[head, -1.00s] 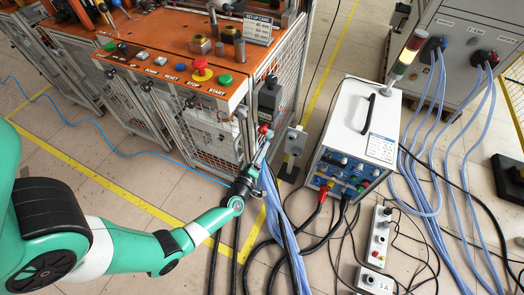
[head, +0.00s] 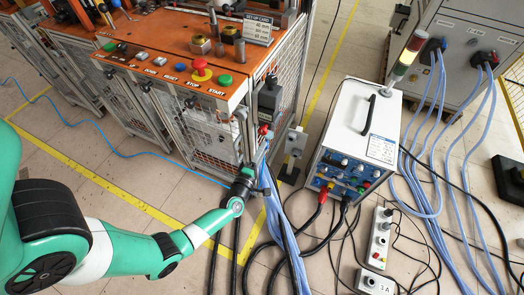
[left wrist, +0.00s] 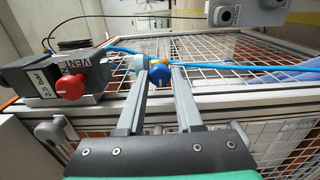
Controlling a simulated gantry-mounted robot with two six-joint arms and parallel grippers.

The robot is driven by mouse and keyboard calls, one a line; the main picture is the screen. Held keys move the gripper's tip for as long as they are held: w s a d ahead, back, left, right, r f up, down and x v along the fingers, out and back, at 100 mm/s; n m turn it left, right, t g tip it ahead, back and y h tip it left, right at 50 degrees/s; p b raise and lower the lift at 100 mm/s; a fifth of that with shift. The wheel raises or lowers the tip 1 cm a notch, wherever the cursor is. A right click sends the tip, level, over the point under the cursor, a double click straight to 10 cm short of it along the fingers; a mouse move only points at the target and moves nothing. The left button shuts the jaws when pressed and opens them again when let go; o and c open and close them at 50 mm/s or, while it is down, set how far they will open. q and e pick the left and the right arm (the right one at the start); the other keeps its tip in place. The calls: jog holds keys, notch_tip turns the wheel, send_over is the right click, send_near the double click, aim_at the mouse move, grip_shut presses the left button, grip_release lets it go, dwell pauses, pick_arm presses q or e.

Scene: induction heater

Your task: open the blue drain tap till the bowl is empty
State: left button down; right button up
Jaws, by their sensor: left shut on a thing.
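The blue drain tap (left wrist: 158,73) is a small round knob between the two fingertips of my left gripper (left wrist: 160,68) in the left wrist view. The gripper is shut on it. A brass-coloured fitting and a blue hose (left wrist: 215,66) lie just behind the tap. In the head view my left gripper (head: 264,146) reaches to the mesh side of the orange-topped machine, and the tap is too small to make out there. I cannot make out the bowl or its water level in either view. My right gripper is not in view.
A grey unit with a red knob (left wrist: 70,87) and a VENT label sits left of the fingers. The wire mesh (left wrist: 225,48) is close behind them. Pale blue and black cables (head: 285,225) hang right beside my wrist. A white power box (head: 345,120) stands to the right.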

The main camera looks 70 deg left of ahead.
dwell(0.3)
pick_arm(q)
jog(key=c, duration=0.6)
grip_release()
jog(key=shift+o, duration=0.2)
jog(key=shift+d, duration=0.1)
jog(key=p+v, duration=0.4)
jog(key=v, duration=0.7)
jog(key=shift+s, duration=0.25)
jog(key=shift+d, duration=0.1)
